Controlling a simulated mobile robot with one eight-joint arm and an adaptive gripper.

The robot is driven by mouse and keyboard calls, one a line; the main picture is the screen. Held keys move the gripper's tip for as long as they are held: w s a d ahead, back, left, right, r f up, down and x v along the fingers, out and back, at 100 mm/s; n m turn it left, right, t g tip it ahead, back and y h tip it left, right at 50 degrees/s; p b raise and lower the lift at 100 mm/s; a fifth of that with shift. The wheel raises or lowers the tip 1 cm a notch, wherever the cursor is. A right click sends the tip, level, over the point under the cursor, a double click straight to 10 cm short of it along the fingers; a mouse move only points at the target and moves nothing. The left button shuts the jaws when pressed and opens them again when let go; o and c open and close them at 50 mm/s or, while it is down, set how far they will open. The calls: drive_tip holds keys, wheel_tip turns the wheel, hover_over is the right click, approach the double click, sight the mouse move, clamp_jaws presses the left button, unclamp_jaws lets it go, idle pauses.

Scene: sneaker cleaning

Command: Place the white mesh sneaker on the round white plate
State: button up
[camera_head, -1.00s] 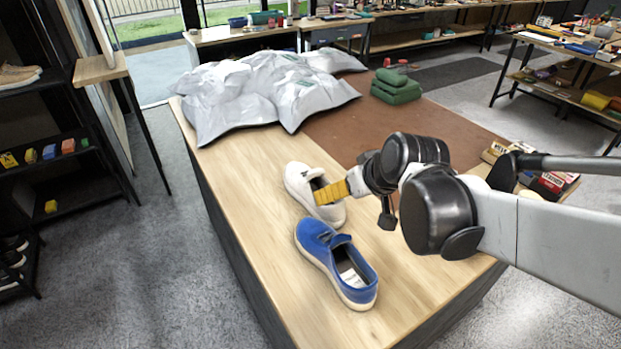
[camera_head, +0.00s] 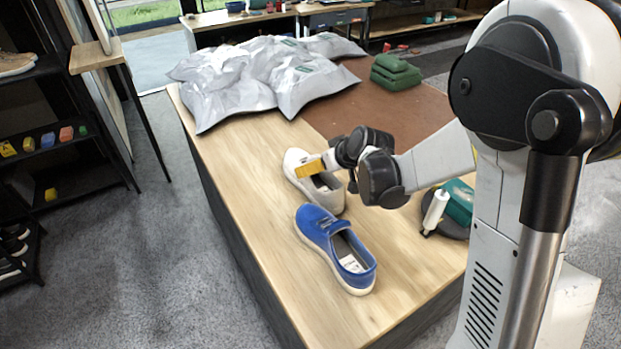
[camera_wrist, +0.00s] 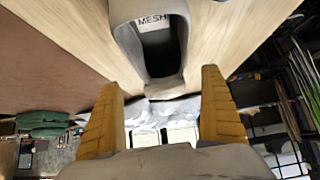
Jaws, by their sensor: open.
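The white mesh sneaker (camera_head: 326,190) stands on the wooden table top behind a blue sneaker (camera_head: 336,250). In the wrist view, the white sneaker (camera_wrist: 150,48) shows the word MESH on its insole. My gripper (camera_head: 306,169) is at the far end of the white sneaker in the head view, its yellow fingers partly covering it. Contact cannot be told. I see no round white plate.
Grey plastic bags (camera_head: 265,78) lie at the table's back, near folded green cloths (camera_head: 395,74) on a brown mat (camera_head: 350,118). A white bottle (camera_head: 436,211) and a green item (camera_head: 459,202) are at the right. The table's left side is bare.

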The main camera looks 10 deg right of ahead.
drive_tip(key=x, duration=0.1)
drive_tip(key=b+x, duration=0.1)
drive_tip(key=x, duration=0.1)
drive_tip(key=b+x, duration=0.1)
drive_tip(key=x, duration=0.1)
drive_tip(key=shift+a+f, duration=0.1)
drive_tip(key=shift+a, duration=0.25)
drive_tip(key=shift+c, duration=1)
drive_tip(key=c, duration=1.4)
